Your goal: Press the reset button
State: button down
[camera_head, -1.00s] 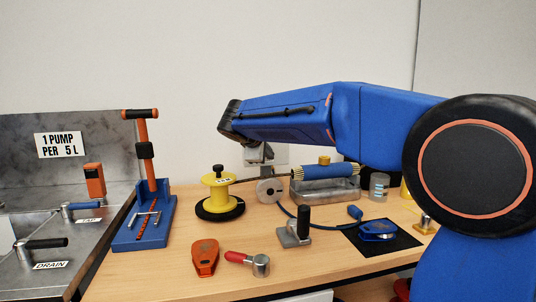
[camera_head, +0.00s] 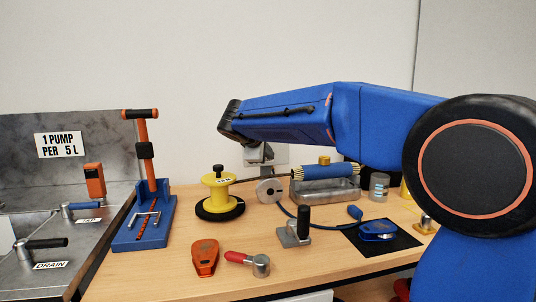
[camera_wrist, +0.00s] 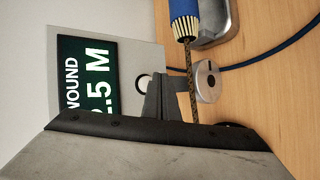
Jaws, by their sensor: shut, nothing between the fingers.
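A grey panel carries a dark green display (camera_wrist: 86,78) reading "WOUND" and a figure ending in ".5 M" in the wrist view; the panel (camera_head: 275,153) shows at the wall in the head view, partly hidden. A small round black-rimmed feature (camera_wrist: 142,82), which looks like the reset button, sits on it beside the display. My gripper (camera_wrist: 165,90) is shut and empty, close in front of the panel, and overlaps the right side of that round feature. I cannot tell whether they touch. In the head view, the gripper (camera_head: 260,158) hangs below my wrist, close to the panel.
A rope runs from the yellow spool (camera_head: 219,192) past a grey round wheel (camera_head: 268,191) to the blue roller (camera_head: 327,171), near my gripper. A black-handled clamp (camera_head: 298,228), orange pulley (camera_head: 205,258) and red-handled tool (camera_head: 247,260) stand nearer the front.

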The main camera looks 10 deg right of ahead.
jog(key=shift+w, duration=0.15)
dwell(0.4)
jog(key=shift+w, duration=0.25)
jog(key=shift+w, duration=0.55)
dwell(1.0)
jog(key=shift+s, duration=1)
jog(key=s, duration=0.5)
dwell(0.5)
dwell(0.6)
